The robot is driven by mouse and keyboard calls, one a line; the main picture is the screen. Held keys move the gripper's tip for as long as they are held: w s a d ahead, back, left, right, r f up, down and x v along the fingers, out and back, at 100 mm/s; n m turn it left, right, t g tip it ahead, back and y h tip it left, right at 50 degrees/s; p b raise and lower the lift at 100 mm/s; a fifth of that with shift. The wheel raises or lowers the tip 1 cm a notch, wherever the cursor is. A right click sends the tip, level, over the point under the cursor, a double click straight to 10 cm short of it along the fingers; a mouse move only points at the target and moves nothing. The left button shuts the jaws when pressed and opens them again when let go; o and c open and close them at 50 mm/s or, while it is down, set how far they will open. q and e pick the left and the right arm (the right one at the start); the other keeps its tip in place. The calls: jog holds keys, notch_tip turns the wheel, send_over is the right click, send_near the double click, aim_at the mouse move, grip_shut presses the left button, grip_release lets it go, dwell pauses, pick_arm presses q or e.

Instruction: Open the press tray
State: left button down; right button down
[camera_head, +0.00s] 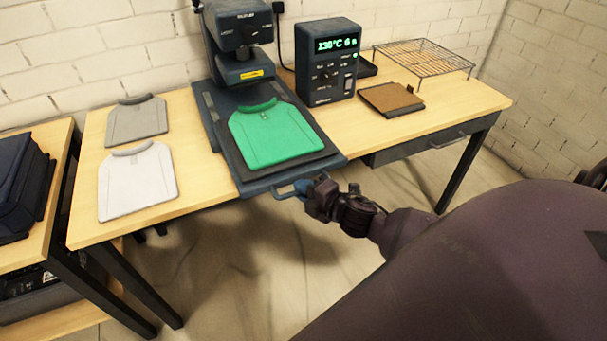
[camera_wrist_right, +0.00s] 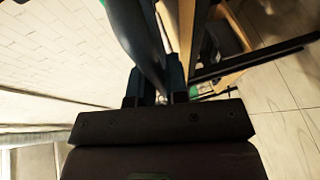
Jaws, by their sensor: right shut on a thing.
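The press tray (camera_head: 325,160) is a dark flat plate that sticks out past the table's front edge, clear of the press head (camera_head: 238,32). A green shirt (camera_head: 275,136) lies flat on it. A blue bar handle (camera_head: 276,190) runs along the tray's front. My right gripper (camera_head: 303,188) is shut on the handle near its right end. In the right wrist view, the fingers of my right gripper (camera_wrist_right: 160,88) close around a dark bar that is seen at close range. My left gripper is not in view.
A grey shirt (camera_head: 137,120) and a white shirt (camera_head: 137,181) lie left of the press. A control box (camera_head: 327,62), a brown pad (camera_head: 391,98) and a wire rack (camera_head: 424,58) stand to the right. A drawer (camera_head: 415,148) sits under the table. The floor in front is clear.

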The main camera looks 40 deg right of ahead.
jog(key=shift+s+a+p, duration=0.2)
jog(key=shift+s, duration=0.65)
jog(key=shift+s+a+p, duration=0.15)
jog(key=shift+s+a, duration=0.05)
jog(key=shift+s, duration=0.6)
jog(key=shift+s+a+p, duration=0.2)
jog(key=shift+s, duration=0.65)
jog(key=c, duration=1.1)
grip_release()
jog(key=shift+c, duration=0.2)
jog(key=v, duration=1)
jog(key=shift+s, duration=0.4)
jog(key=shift+d, duration=0.15)
jog(key=s+a+f+m+g+h, duration=0.1)
jog(key=s+a+f+m+g, duration=0.1)
jog(key=f+m, duration=0.3)
jog(key=s+a+f+m+g+h, duration=0.1)
jog(key=a+f+m, duration=0.4)
jog(key=m, duration=0.8)
jog(key=shift+s+f+g+h, duration=0.3)
jog(key=shift+s+f+g, duration=0.35)
jog(key=shift+s, duration=0.3)
